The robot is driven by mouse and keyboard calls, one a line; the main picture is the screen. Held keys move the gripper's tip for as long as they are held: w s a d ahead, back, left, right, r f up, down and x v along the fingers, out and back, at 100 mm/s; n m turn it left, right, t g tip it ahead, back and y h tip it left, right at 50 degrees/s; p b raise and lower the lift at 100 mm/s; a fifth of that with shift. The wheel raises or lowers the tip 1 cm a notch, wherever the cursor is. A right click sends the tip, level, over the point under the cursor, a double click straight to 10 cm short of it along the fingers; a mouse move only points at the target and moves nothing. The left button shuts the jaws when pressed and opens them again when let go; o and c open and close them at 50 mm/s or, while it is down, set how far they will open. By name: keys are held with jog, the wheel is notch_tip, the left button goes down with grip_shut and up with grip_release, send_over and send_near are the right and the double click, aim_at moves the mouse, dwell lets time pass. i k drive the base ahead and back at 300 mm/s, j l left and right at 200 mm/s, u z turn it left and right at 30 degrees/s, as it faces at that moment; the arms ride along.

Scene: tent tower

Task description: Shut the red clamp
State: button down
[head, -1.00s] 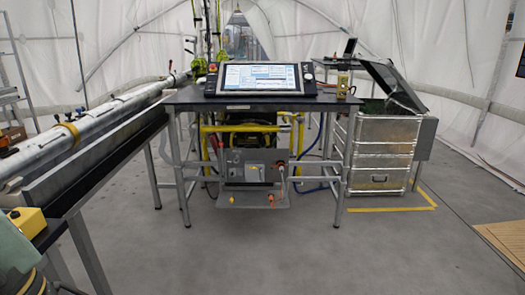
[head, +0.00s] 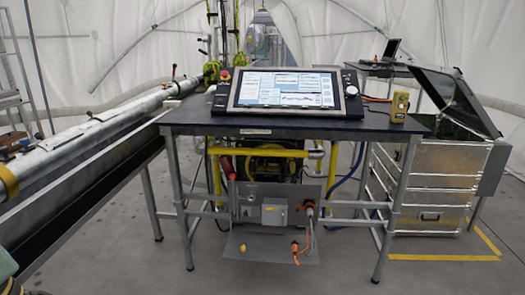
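I cannot make out a red clamp for certain in the head view. Two yellow-green fittings (head: 211,69) stand on the upright rods behind the table, and they are too small to read in detail. A red part (head: 225,165) shows below the table, by the grey connector panel. My gripper is not in view.
A black-topped table (head: 290,128) on metal legs stands ahead. A long silver pipe (head: 75,150) on a dark trough runs along the left. Metal cases (head: 430,185) with an open lid stand at the right. The floor before the table is clear.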

aim_at(175, 66)
jog(key=i+u, duration=0.25)
jog(key=i, duration=0.25)
jog(key=i+l+u, duration=0.25)
jog(key=i, duration=0.25)
jog(key=i+l+u, duration=0.25)
jog(key=i, duration=0.25)
jog(key=i+l+u, duration=0.25)
jog(key=i, duration=0.25)
jog(key=i+j+z, duration=0.15)
jog(key=j, duration=0.15)
jog(key=i+j+z, duration=0.1)
jog(key=j, duration=0.2)
jog(key=j+z, duration=0.15)
jog(key=j, duration=0.15)
jog(key=i+j, duration=0.2)
jog(key=i, duration=0.35)
